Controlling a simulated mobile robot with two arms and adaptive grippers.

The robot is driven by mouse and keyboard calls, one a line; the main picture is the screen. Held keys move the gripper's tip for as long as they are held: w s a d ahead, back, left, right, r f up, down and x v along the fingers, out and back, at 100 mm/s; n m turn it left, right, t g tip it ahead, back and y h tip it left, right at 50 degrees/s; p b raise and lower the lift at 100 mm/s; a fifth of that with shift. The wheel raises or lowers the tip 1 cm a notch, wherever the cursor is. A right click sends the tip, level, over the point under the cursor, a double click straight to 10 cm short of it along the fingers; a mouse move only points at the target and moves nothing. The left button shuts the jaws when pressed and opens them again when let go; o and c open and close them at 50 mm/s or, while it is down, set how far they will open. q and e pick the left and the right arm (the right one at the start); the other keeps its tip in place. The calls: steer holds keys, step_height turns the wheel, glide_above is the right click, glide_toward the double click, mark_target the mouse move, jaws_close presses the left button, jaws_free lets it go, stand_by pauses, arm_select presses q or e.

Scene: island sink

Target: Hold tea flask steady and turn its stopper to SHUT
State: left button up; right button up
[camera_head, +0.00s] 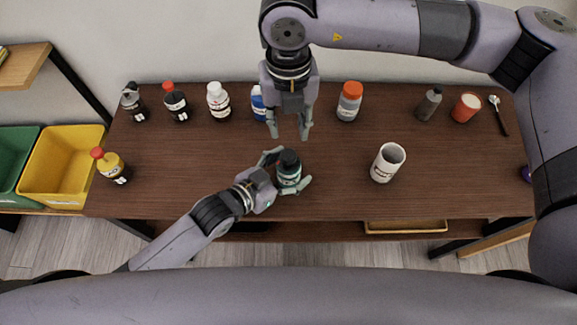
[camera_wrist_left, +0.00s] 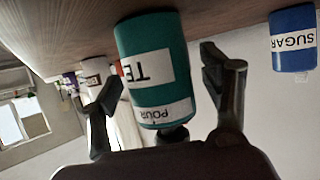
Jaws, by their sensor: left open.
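The tea flask (camera_head: 289,174) stands upright near the middle of the table's front half, teal with a dark top. In the left wrist view, which is upside down, the teal flask (camera_wrist_left: 152,65) shows white labels, one partly reading "TE" and one "POUR". Its dark stopper (camera_wrist_left: 172,136) is partly hidden by my gripper. My left gripper (camera_head: 286,171) is open, with a finger on either side of the flask; gaps show in the wrist view. My right gripper (camera_head: 289,132) is open and empty, pointing down above and behind the flask.
A blue sugar container (camera_head: 258,104) stands behind my right gripper, near an orange-capped jar (camera_head: 349,101). Several bottles line the back edge. A yellow bin (camera_head: 62,168) is at left. The table between flask and mug is clear.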

arm_select(q)
steer(key=shift+c, duration=0.6)
steer(key=c, duration=1.2)
stand_by(0.5)
